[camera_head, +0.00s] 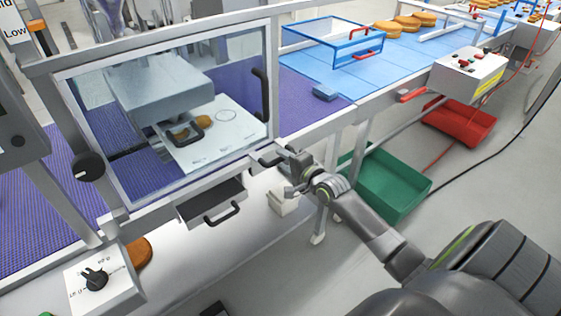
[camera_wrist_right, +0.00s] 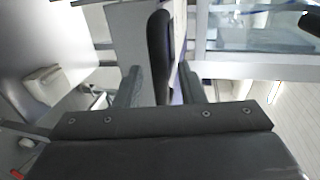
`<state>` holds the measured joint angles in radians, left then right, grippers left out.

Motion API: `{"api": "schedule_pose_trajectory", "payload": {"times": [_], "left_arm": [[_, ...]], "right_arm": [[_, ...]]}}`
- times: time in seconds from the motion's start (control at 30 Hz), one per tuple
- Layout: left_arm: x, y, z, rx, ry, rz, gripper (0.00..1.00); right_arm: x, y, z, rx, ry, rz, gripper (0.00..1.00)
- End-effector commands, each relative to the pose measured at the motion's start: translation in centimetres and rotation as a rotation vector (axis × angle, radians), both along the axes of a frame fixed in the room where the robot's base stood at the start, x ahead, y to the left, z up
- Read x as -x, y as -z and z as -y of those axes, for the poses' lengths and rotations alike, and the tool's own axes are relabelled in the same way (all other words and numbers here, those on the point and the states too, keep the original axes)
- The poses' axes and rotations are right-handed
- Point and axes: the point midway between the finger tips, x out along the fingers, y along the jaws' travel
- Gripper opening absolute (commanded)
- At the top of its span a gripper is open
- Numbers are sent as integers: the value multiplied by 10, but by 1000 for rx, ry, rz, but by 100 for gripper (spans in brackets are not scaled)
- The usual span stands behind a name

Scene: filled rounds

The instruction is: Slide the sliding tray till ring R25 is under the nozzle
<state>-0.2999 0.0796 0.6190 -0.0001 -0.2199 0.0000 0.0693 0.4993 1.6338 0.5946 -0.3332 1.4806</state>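The white tray (camera_head: 215,143) is behind the clear guard window in the head view. It bears a printed ring (camera_head: 226,115), brown rounds (camera_head: 190,128) and a black handle; its small markings are unreadable, so I cannot tell which ring is R25. A grey box-shaped head (camera_head: 158,85) hangs over the tray's left part; no nozzle tip shows. My right gripper (camera_head: 287,163) is outside the window, by a dark handle (camera_head: 268,158) at the frame. In the right wrist view, its fingers (camera_wrist_right: 161,88) stand apart on either side of a black bar (camera_wrist_right: 159,48). My left gripper is not in view.
A drawer (camera_head: 205,207) with a black handle sits under the window. A knob box (camera_head: 103,283) is at lower left. Green (camera_head: 400,190) and red (camera_head: 465,125) crates stand on the floor at right.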

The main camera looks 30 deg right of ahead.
Motion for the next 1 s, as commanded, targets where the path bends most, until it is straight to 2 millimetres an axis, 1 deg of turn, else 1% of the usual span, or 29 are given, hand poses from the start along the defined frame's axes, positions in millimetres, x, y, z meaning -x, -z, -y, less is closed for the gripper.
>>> {"api": "schedule_pose_trajectory", "payload": {"times": [0.03,0.1,0.2,0.5,0.53,0.57,0.8,1.0], "left_arm": [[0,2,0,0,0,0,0],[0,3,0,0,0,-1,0],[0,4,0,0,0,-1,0],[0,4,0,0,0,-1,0],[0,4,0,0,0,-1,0],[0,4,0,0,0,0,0],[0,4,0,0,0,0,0],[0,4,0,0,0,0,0]], "right_arm": [[-6,2,-1,-1,0,1,36],[-12,3,-1,-2,0,0,36],[-17,4,-2,-1,0,-1,36],[-20,4,-2,0,0,-1,36],[-19,4,-2,0,0,-1,34],[-19,4,-2,0,0,-1,31],[-19,4,-2,0,0,-1,0],[-19,4,-2,0,0,-1,0]]}}
